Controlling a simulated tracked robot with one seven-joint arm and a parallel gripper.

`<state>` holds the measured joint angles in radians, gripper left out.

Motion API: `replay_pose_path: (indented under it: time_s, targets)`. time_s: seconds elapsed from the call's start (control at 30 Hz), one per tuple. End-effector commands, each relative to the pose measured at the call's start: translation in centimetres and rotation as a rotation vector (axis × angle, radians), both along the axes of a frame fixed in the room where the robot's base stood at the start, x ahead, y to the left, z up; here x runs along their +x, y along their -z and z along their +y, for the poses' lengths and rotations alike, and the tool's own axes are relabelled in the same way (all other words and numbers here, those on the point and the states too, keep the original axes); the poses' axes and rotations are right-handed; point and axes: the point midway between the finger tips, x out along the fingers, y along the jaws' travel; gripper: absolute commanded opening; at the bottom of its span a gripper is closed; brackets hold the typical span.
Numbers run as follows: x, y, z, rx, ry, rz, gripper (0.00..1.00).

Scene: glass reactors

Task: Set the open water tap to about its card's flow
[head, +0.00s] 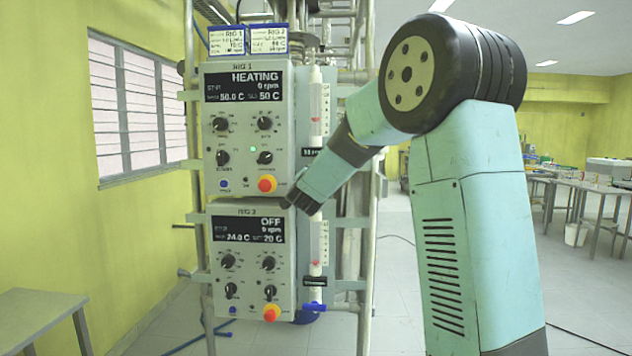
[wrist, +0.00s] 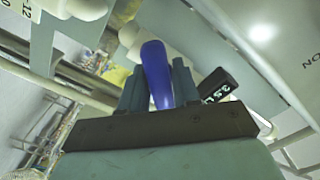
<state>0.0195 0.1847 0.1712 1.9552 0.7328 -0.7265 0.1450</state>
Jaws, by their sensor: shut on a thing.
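My gripper (wrist: 157,88) is shut on a blue tap handle (wrist: 156,72) in the wrist view; the handle stands up between the two fingers. In the head view my gripper (head: 291,203) is at the lower right corner of the RIG 1 panel, below the upper flow tube (head: 316,110), and hides that tap. The upper tube has a red mark inside and a scale beside it. Another blue tap (head: 313,307) sits below the lower flow tube (head: 316,245). Two cards (head: 226,40) (head: 269,39) headed RIG 1 and RIG 2 are at the top; their small print is hard to read.
The RIG 1 panel (head: 243,180) reads HEATING; the RIG 2 panel (head: 252,302) reads OFF. Metal frame poles (head: 365,200) stand just right of the tubes. A grey table (head: 38,312) is at lower left.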

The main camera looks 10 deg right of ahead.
Motion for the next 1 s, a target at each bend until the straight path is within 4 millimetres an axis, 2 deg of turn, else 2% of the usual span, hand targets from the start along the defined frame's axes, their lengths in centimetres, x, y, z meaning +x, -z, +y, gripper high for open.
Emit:
replay_pose_path:
  time_s: [0.03,0.17,0.6,0.93,0.97,1.0]
  targets:
    - [-0.03,0.11,-0.08,0.001,0.001,0.002,0.13]
    - [-0.03,0.15,-0.12,0.001,0.001,0.003,0.01]
    - [-0.05,0.27,-0.21,0.173,0.003,-0.051,0.01]
    - [-0.05,0.35,-0.29,0.186,0.004,-0.054,0.01]
    - [-0.05,0.36,-0.29,0.187,0.005,-0.054,0.34]
    - [-0.05,0.36,-0.29,0.187,0.005,-0.054,0.38]
